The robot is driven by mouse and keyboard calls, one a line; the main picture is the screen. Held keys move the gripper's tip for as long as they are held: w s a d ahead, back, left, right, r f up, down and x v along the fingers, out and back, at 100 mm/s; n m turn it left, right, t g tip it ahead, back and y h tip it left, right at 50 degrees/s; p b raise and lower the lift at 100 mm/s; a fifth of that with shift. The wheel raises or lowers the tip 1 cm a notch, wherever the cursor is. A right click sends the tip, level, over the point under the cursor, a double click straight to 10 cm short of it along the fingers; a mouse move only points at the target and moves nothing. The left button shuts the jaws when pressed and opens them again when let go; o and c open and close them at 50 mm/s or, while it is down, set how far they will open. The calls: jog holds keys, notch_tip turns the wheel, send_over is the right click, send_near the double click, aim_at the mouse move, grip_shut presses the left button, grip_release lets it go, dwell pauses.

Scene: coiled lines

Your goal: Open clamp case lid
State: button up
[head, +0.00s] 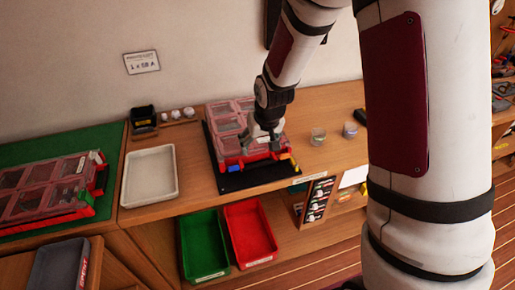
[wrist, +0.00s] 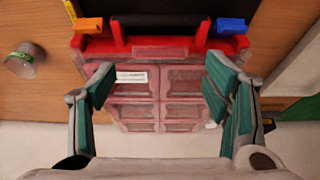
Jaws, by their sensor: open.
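My gripper (head: 260,138) is over the front part of the case. In the wrist view its two fingers (wrist: 160,82) are wide apart with the lid between and beyond them. They hold nothing; contact with the lid cannot be told.
A white tray (head: 150,176) stands left of the case. A second red case (head: 45,190) lies on a green mat further left. Two small cups (head: 318,136) stand to the right. Green (head: 203,245) and red (head: 250,233) bins sit below the bench front.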

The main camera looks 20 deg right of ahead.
aim_at(257, 151)
jog(key=shift+x, duration=2.45)
